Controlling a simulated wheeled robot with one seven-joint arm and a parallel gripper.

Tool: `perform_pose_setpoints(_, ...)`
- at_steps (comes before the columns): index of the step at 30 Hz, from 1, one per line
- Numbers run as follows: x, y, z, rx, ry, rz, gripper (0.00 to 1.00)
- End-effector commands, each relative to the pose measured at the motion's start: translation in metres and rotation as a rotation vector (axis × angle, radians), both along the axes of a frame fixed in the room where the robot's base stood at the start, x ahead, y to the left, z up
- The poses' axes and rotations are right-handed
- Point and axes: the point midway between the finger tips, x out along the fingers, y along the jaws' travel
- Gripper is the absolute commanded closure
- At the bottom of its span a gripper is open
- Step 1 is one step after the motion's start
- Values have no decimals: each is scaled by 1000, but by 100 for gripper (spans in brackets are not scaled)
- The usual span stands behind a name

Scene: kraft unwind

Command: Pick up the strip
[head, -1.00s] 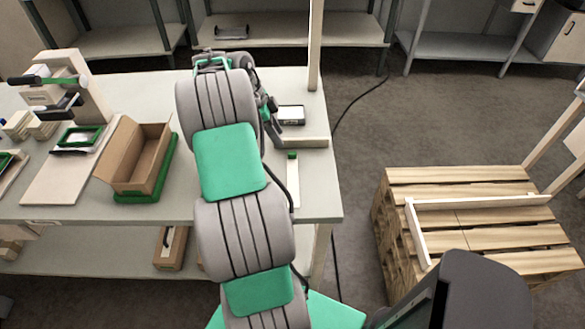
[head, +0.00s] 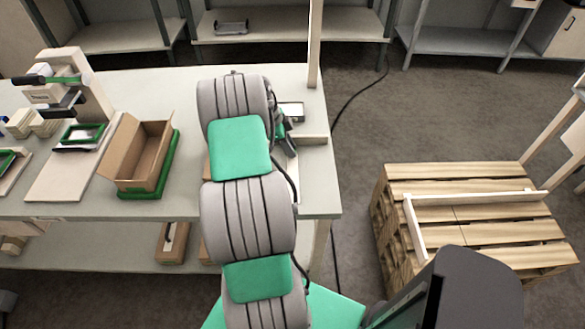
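A pale narrow strip (head: 292,168) lies on the workbench, close to its right edge. Only part of it shows beside my arm; its green end is not visible now. My gripper (head: 284,135) is mostly hidden behind my own arm, with only a dark and green part showing just above the strip. I cannot see its fingertips or tell whether it touches the strip.
A small white-topped device (head: 292,111) stands behind my gripper, by a wooden post (head: 315,45). An open cardboard box (head: 138,165) in a green-rimmed tray stands left of my arm. A wooden pallet (head: 470,210) stands on the floor at right.

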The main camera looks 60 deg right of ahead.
Motion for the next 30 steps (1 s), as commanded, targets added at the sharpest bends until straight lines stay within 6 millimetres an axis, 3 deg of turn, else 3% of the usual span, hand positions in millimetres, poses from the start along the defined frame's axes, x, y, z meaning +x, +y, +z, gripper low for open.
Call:
perform_pose_setpoints(8,0,0,0,0,0,0,100)
perform_pose_setpoints(23,0,0,4,-1,-1,-1,100)
perform_pose_setpoints(26,1,-1,12,-3,-1,0,100)
perform_pose_setpoints(30,-1,6,37,-4,-3,0,100)
